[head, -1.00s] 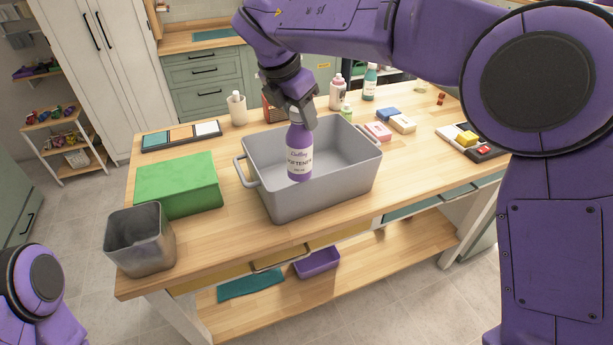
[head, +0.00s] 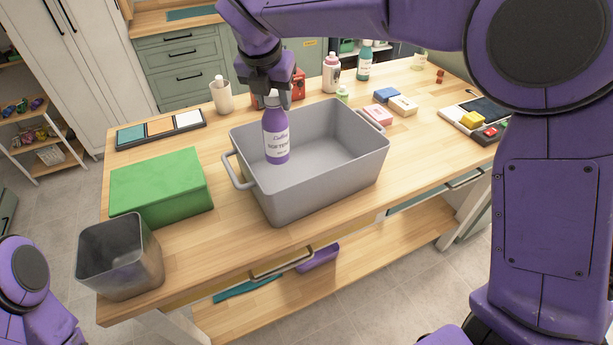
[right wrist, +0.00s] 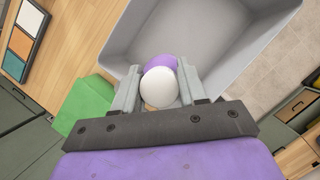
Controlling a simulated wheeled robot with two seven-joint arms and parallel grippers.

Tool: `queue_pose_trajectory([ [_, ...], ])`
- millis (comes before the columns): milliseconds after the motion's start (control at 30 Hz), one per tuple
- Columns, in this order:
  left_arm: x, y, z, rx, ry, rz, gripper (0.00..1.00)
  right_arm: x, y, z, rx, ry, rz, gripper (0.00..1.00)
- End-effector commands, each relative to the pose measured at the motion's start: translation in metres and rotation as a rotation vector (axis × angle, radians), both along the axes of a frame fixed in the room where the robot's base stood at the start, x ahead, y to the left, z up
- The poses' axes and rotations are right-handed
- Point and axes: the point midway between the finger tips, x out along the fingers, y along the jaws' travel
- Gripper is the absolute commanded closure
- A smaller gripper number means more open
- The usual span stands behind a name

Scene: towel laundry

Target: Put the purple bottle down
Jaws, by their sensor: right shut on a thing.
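The purple bottle (head: 276,142) has a white label and hangs upright from my right gripper (head: 273,92), which is shut on its top. In the head view it shows against the left inside of the grey tub (head: 322,199). I cannot tell whether its base touches the tub floor. In the right wrist view, the white cap (right wrist: 159,87) sits between the two fingers, with purple bottle (right wrist: 160,62) beyond it and the tub (right wrist: 240,62) around and below. My left gripper is out of view; only part of the left arm shows.
A green box (head: 160,186) and an open metal bin (head: 120,258) stand left of the tub. Soap bars (head: 403,105) and other bottles (head: 331,74) are at the back right. Bare tabletop lies right of the tub.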

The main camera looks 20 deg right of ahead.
Motion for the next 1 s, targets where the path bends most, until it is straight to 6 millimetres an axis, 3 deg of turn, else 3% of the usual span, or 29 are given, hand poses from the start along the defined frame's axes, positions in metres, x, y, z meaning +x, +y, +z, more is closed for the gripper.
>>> queue_pose_trajectory([
  [533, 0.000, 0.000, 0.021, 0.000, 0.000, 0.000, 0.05, 0.000, 0.000, -0.093, -0.002, 0.000, -0.001, 1.00],
  [800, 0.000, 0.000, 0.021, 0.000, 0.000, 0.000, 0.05, 0.000, 0.000, -0.103, 0.000, -0.003, -0.002, 1.00],
  [833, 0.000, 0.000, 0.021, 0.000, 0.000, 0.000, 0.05, 0.000, 0.000, -0.103, 0.000, -0.001, -0.002, 0.49],
  [900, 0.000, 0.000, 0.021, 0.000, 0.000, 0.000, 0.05, 0.000, 0.000, -0.103, 0.000, -0.001, -0.002, 0.31],
  [1000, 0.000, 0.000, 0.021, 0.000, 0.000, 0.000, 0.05, 0.000, 0.000, -0.103, 0.000, -0.001, -0.002, 0.31],
])
